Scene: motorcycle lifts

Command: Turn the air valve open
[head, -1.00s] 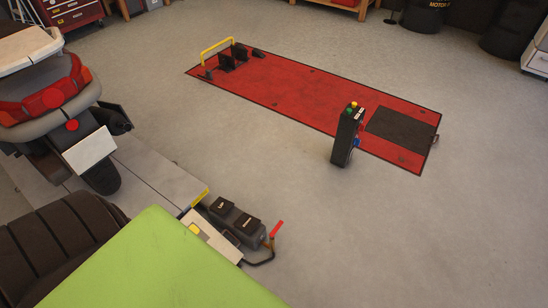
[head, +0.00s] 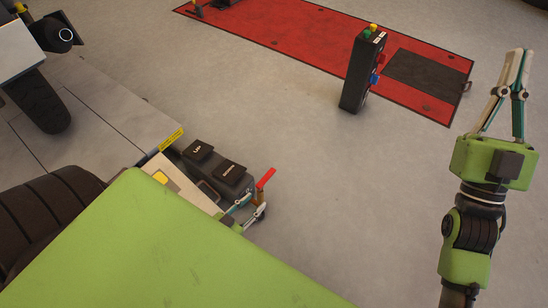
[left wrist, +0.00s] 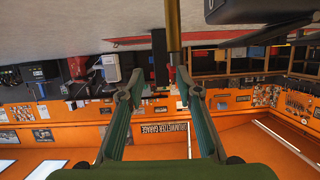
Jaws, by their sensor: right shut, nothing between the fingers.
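The air valve has a red lever handle (head: 266,178) on a brass stem, at the end of the lift's foot-pedal unit in the head view. The lever points up and to the right. My left gripper (head: 252,208) is at the valve, just below the lever, partly hidden behind my green body. Contact cannot be told. My right gripper (head: 519,58) is raised at the right, shut and empty.
Two black pedals (head: 230,171) sit left of the valve, beside the grey lift platform (head: 105,105) bearing a motorcycle. A black control post (head: 357,75) stands by the red lift (head: 300,35) farther back. The grey floor between is clear.

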